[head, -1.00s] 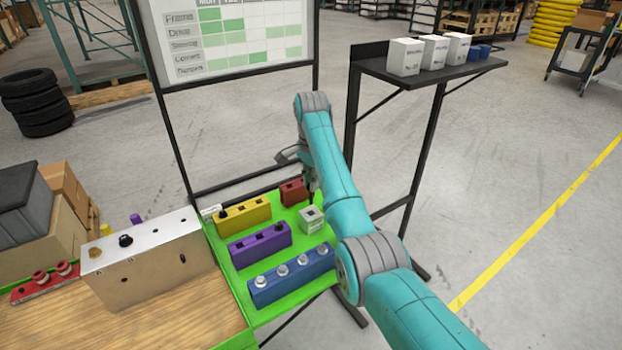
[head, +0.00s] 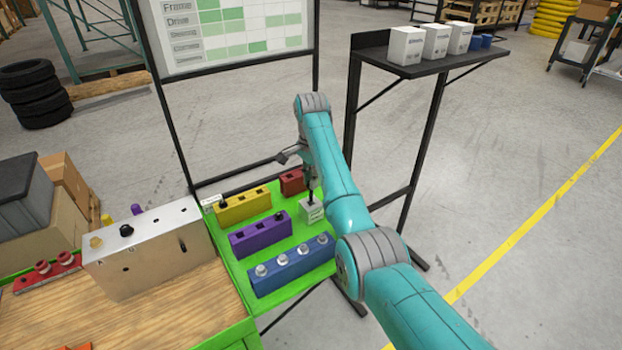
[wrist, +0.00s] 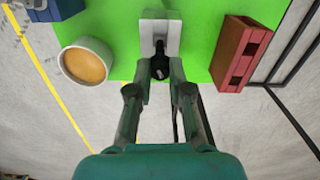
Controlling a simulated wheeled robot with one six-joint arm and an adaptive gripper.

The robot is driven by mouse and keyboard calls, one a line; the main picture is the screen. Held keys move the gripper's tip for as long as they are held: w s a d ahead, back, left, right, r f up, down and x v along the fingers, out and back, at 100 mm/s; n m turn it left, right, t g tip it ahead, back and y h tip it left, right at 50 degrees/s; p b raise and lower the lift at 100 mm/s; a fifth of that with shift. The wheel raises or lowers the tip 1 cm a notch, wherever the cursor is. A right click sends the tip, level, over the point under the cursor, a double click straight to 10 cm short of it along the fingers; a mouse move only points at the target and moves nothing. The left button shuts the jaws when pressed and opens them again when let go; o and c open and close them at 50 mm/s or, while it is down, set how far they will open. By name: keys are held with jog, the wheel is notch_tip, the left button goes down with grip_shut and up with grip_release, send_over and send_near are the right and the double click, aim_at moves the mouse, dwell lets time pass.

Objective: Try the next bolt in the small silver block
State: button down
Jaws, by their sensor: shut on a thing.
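The small silver block (head: 311,212) stands on the green board (head: 234,268), left of my arm. It shows in the wrist view (wrist: 172,40) just beyond my fingertips. My gripper (head: 311,184) is above this block, pointing down. In the wrist view my gripper (wrist: 160,84) is shut on a dark bolt (wrist: 160,66), whose end meets the block's top. I cannot tell how far the bolt is in the hole.
Yellow (head: 242,206), purple (head: 260,238), blue (head: 291,266) and red (head: 291,182) blocks stand close by; the blue one carries several silver bolts. A round cup with a tan inside (wrist: 86,64) is near my fingers. A metal box (head: 150,262) stands at left.

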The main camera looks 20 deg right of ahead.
aim_at(311, 201)
jog(key=shift+f, duration=0.15)
jog(key=shift+f, duration=2.55)
jog(key=c, duration=1)
grip_release()
jog(key=shift+f, duration=0.1)
jog(key=shift+r, duration=3)
